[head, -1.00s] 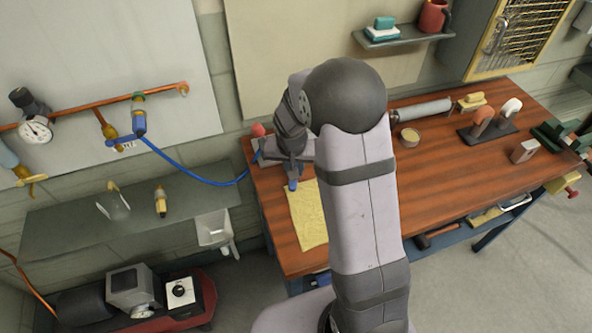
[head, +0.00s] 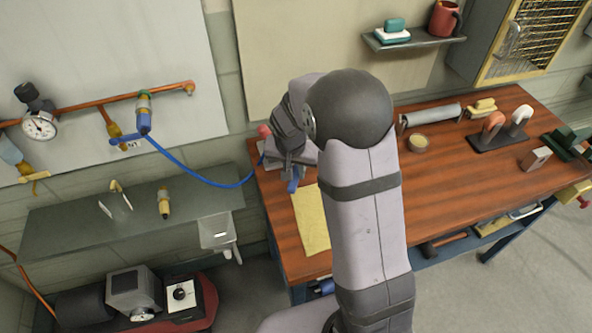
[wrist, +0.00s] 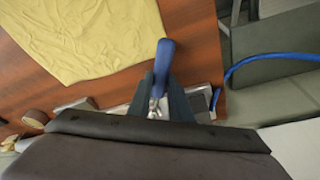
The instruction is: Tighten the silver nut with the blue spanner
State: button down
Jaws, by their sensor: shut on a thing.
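A blue-handled tool with silver metal, which I take as the blue spanner (wrist: 165,56), is held between the two dark fingers of my gripper (wrist: 161,92) in the wrist view. Its handle points away from the gripper. In the head view the blue spanner (head: 293,186) shows as a small blue end below my gripper (head: 291,170), at the left end of the wooden bench (head: 440,205). My arm hides part of that corner. I cannot make out the silver nut for certain in either view.
A yellow cloth (head: 311,222) lies on the bench beside my gripper. A blue hose (head: 195,176) runs from the wall valve (head: 143,118) to the bench's left corner. A grey shelf (head: 130,225) stands left.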

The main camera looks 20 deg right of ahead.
jog(key=shift+w+a, duration=0.15)
jog(key=shift+w+a+m+b, duration=0.45)
jog(key=shift+a+m+b, duration=0.15)
jog(key=shift+m+b, duration=0.4)
jog(key=shift+w+a, duration=0.1)
jog(key=shift+a, duration=0.05)
jog(key=shift+w+a+g+h, duration=0.1)
jog(key=shift+g+h, duration=0.2)
jog(key=shift+w+a+m+b, duration=0.65)
jog(key=shift+w+m, duration=0.1)
jog(key=shift+m, duration=0.55)
jog(key=shift+s+d+n, duration=0.2)
jog(key=shift+s+n, duration=0.05)
jog(key=shift+n, duration=0.05)
jog(key=shift+r, duration=0.15)
